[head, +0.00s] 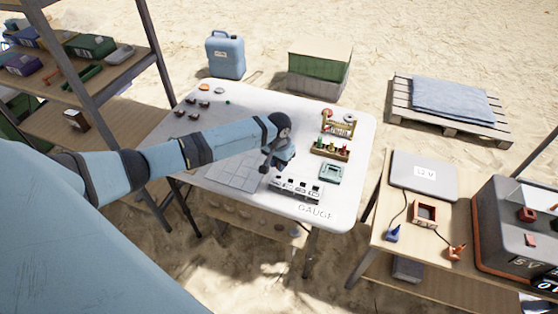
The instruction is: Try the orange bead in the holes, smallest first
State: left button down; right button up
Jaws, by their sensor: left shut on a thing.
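The gauge (297,190) is a pale block with a row of several dark openings, near the front edge of the white table by the printed word GAUGE. My left gripper (267,168) points down just behind and left of the gauge's left end. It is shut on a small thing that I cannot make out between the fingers. I cannot pick out the orange bead for certain. A small orange item (204,87) lies at the table's far left, too small to identify. My right gripper is not in view.
A wooden rack of coloured pieces (330,149) and a teal device (330,173) stand right of my gripper. A pale gridded mat (232,176) lies to its left. Small dark pieces (193,115) sit at the far left.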

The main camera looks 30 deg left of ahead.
pick_arm(q)
jog(key=shift+a+f+b, duration=0.1)
jog(key=shift+f+b, duration=0.65)
notch_tip(320, 180, down, 2)
jog(key=b, duration=0.3)
jog(key=shift+f, duration=0.2)
jog(key=shift+f+p, duration=0.25)
jog(key=shift+p, duration=0.05)
jog(key=shift+f+p, duration=0.15)
jog(key=shift+p, duration=1.25)
dwell(1.4)
jog(key=c, duration=0.5)
grip_release()
